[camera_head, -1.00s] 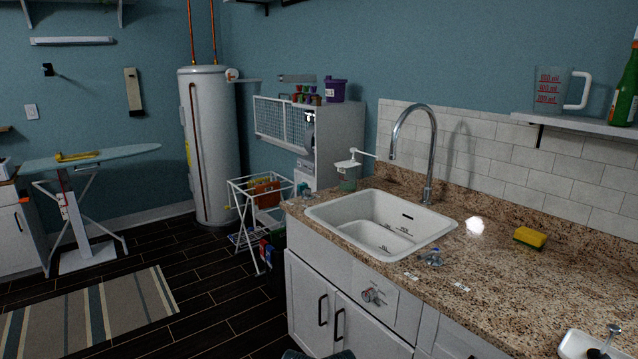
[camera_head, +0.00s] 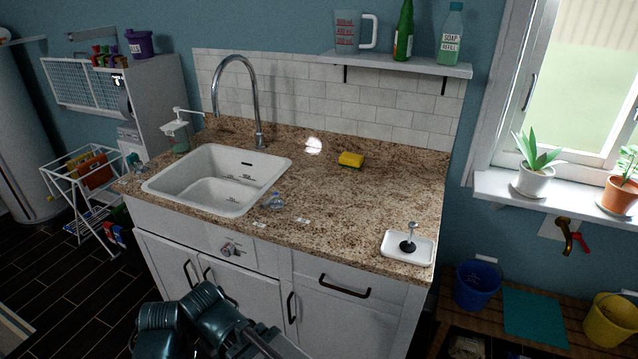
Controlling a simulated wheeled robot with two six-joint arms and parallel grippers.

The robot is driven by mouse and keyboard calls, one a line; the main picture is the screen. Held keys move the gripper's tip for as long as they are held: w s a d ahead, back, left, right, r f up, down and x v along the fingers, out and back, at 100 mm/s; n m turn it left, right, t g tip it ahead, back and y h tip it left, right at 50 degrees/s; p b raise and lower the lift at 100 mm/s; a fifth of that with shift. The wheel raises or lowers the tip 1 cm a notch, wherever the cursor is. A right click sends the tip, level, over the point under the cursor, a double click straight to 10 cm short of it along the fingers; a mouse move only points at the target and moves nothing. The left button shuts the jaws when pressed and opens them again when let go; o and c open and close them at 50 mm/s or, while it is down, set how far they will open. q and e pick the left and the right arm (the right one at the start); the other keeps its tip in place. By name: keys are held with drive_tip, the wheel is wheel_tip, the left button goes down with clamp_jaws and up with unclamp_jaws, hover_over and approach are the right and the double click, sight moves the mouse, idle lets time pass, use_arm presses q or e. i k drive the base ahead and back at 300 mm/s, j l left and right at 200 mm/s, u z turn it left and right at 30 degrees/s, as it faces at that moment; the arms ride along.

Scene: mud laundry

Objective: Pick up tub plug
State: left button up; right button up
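The tub plug (camera_head: 408,246) appears to be the small black stopper with an upright metal stem. It stands in a shallow white tray (camera_head: 421,258) near the right front corner of the granite counter. Nothing is touching the stem. Dark teal links of one of my arms show at the bottom of the view, below the counter front and left of the tray. No gripper fingers are visible, so both grippers are out of view.
The granite counter (camera_head: 340,205) holds a white sink (camera_head: 215,195), a yellow sponge (camera_head: 351,159) and a clear-blue item (camera_head: 274,201). The counter around the tray is mostly clear. A shelf (camera_head: 400,66) hangs above. A low bench with buckets stands at right.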

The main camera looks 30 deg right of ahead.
sight(408, 246)
drive_tip(key=z, duration=1.7)
